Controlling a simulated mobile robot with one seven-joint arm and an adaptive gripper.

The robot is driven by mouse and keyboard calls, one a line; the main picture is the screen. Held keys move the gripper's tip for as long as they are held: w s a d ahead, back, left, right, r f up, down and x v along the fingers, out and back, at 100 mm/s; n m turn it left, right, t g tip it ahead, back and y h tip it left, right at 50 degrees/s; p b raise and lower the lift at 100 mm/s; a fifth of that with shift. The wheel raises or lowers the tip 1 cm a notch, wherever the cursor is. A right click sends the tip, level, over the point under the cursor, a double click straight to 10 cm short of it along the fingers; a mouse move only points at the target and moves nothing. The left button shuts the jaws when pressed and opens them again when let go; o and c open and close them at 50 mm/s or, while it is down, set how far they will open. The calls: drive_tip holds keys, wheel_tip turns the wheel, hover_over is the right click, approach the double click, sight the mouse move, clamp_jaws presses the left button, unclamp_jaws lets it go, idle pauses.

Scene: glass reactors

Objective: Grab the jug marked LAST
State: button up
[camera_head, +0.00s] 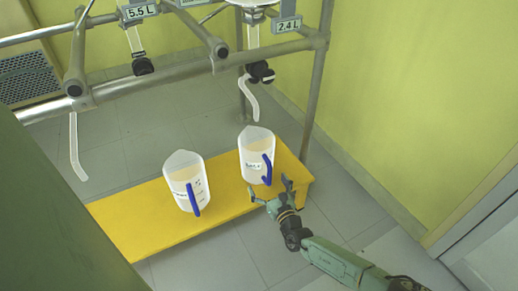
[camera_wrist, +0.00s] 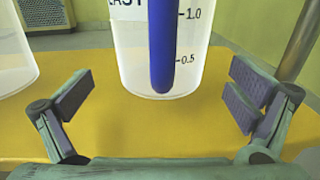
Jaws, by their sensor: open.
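The jug marked LAST (camera_head: 255,148) is white and translucent with a blue handle. It stands upright at the right end of the yellow bench. In the wrist view this jug (camera_wrist: 188,60) shows the end of its label, "AST", 0.5 and 1.0 marks, and its blue handle facing me; its top is cut off. My gripper (camera_head: 273,192) is at the bench's front edge, just in front of the jug.
A second white jug (camera_head: 185,182) with a blue handle stands left on the yellow bench (camera_head: 130,222); its edge also shows in the wrist view (camera_wrist: 12,50). A metal frame (camera_head: 318,75) with valves and outlet tubes is above and behind. The yellow wall is at right.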

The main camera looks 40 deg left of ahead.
sight(263, 177)
drive_tip(key=x, duration=0.3)
drive_tip(key=shift+w+a+f+b, duration=0.2)
drive_tip(key=shift+a+f+b, duration=0.05)
drive_tip(key=shift+a+b, duration=0.1)
drive_tip(key=shift+w+a, duration=0.3)
drive_tip(key=shift+a, duration=0.2)
drive_tip(key=shift+c, duration=0.4)
clamp_jaws()
idle(0.3)
drive_tip(key=shift+r, duration=0.1)
